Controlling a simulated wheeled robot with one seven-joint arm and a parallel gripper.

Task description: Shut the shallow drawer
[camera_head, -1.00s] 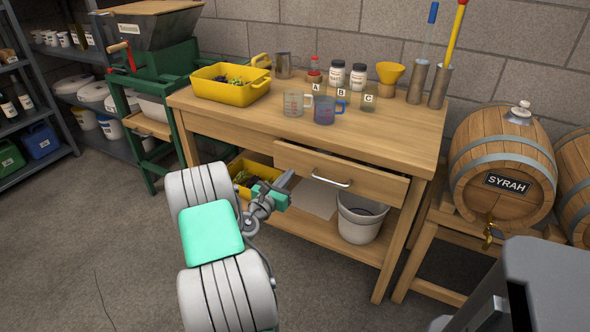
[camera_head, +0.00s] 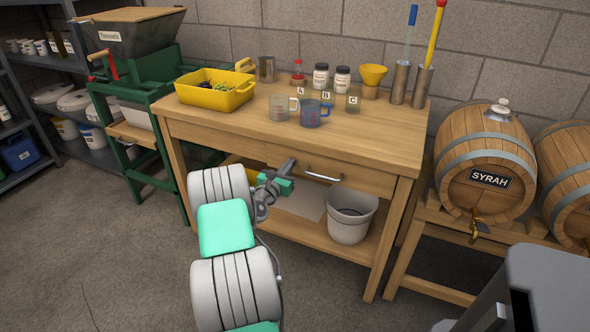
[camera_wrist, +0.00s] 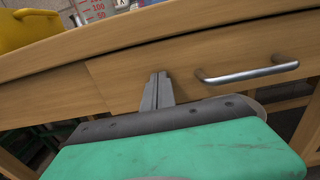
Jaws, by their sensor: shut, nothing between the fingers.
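The shallow drawer (camera_head: 368,181) is under the wooden table's top, and its front looks flush or nearly flush with the frame. Its metal bar handle (camera_head: 322,174) faces out. The handle also shows in the wrist view (camera_wrist: 246,76), on the right. My gripper (camera_head: 290,165) is shut and empty, with its fingertips at the drawer front, left of the handle. In the wrist view my gripper (camera_wrist: 158,78) points at the wood and looks touching or very close; I cannot tell which. My arm hides the drawer's lower left part in the head view.
The table (camera_head: 235,123) bears a yellow bin (camera_head: 215,96), measuring jugs (camera_head: 313,114), bottles and a funnel. A white bucket (camera_head: 348,223) stands on its lower shelf. A barrel marked SYRAH (camera_head: 485,165) is at the right. Open floor lies at the left front.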

